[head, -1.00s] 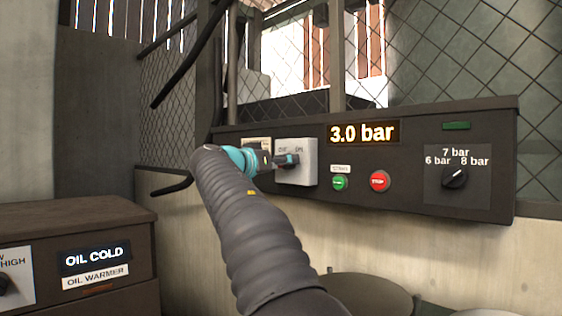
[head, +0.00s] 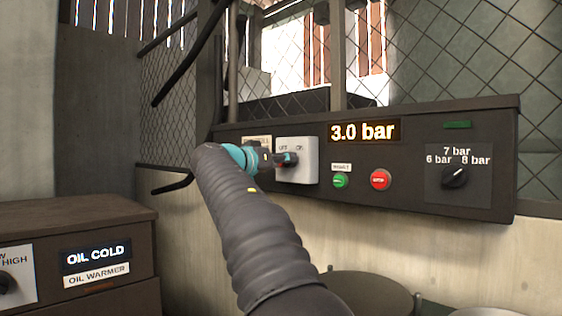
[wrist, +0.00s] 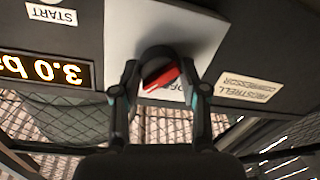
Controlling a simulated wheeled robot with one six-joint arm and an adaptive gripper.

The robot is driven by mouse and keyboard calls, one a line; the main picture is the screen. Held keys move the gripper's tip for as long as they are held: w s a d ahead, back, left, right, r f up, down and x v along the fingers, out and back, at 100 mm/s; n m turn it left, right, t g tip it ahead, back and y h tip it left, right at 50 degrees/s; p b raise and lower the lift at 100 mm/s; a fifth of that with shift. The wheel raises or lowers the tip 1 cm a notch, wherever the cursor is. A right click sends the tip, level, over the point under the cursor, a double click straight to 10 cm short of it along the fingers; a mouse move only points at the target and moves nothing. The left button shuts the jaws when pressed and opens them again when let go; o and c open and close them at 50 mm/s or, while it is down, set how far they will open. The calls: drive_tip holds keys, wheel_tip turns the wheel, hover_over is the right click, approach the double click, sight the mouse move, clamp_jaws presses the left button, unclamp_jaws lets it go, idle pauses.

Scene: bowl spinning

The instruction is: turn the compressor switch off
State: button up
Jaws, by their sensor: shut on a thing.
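The compressor switch is a dark round knob with a red handle (wrist: 161,77) on a light grey plate (head: 306,168) marked OFF at left and ON at right. My gripper (head: 288,160) is at the plate, in front of the knob. In the wrist view, which is upside down, my gripper (wrist: 160,72) has one finger on each side of the red handle and is shut on it. The handle lies slanted between the fingers. The ON label is hidden in the wrist view.
The dark panel also holds a lit 3.0 bar display (head: 363,132), a green start button (head: 340,181), a red stop button (head: 380,180) and a pressure dial (head: 455,176). Wire mesh and bars stand behind. An oil control box (head: 120,235) is at lower left.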

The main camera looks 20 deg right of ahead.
drive_tip(key=shift+r+n+g+p, duration=0.15)
drive_tip(key=shift+n+g, duration=0.25)
drive_tip(key=shift+n, duration=3.6)
drive_tip(key=shift+r+n+g+p, duration=0.15)
drive_tip(key=shift+n+g, duration=0.25)
drive_tip(key=shift+n, duration=3.6)
drive_tip(key=o, duration=1.1)
drive_tip(key=shift+d, duration=0.1)
drive_tip(key=shift+o, duration=0.2)
drive_tip(key=shift+f, duration=0.1)
